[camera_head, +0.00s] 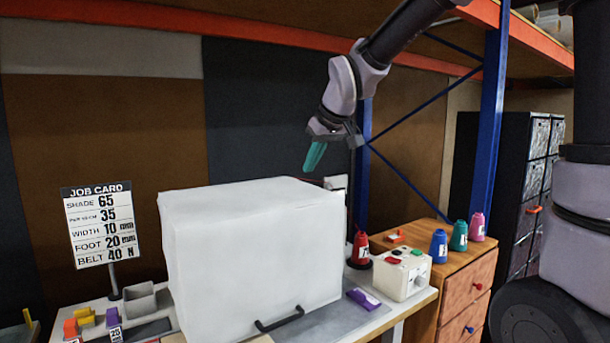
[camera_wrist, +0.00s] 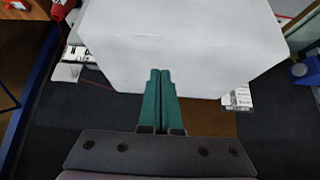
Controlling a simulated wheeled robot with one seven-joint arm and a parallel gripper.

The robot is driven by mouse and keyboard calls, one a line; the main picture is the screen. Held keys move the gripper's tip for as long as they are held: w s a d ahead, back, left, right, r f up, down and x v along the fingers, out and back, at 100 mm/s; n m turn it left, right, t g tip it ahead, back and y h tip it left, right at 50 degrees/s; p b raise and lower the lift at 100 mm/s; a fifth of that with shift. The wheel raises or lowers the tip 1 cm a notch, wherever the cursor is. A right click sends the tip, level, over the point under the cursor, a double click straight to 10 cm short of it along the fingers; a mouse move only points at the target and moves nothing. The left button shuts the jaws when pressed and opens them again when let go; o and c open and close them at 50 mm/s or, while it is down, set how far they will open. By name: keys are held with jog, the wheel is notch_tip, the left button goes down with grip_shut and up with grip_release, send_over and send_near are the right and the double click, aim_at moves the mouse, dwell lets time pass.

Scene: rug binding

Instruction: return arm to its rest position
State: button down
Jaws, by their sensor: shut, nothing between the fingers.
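My arm reaches in from the upper right in the head view. My gripper (camera_head: 314,157) has teal fingers and hangs in the air above the back right of the large white box (camera_head: 250,250). The fingers point down and slightly left, apart from the box. In the wrist view my gripper (camera_wrist: 160,73) shows its two teal fingers side by side, shut with nothing between them. The white box (camera_wrist: 185,40) fills the view beyond the fingertips.
A job card (camera_head: 100,222) stands left of the box. Right of it are a red cone (camera_head: 360,249), a white device (camera_head: 402,273) and a purple item (camera_head: 363,299). Blue (camera_head: 439,246), green (camera_head: 459,236) and pink (camera_head: 477,226) cones stand on a wooden cabinet. A blue post (camera_head: 488,120) rises behind.

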jog(key=s+d+r+m+h, duration=0.1)
jog(key=s+d+m, duration=0.4)
jog(key=s+d, duration=0.4)
jog(key=s+d+r+m+t+h, duration=0.1)
jog(key=s+d+m, duration=0.5)
jog(key=s+d, duration=0.4)
jog(key=d, duration=0.5)
jog(key=shift+r, duration=0.35)
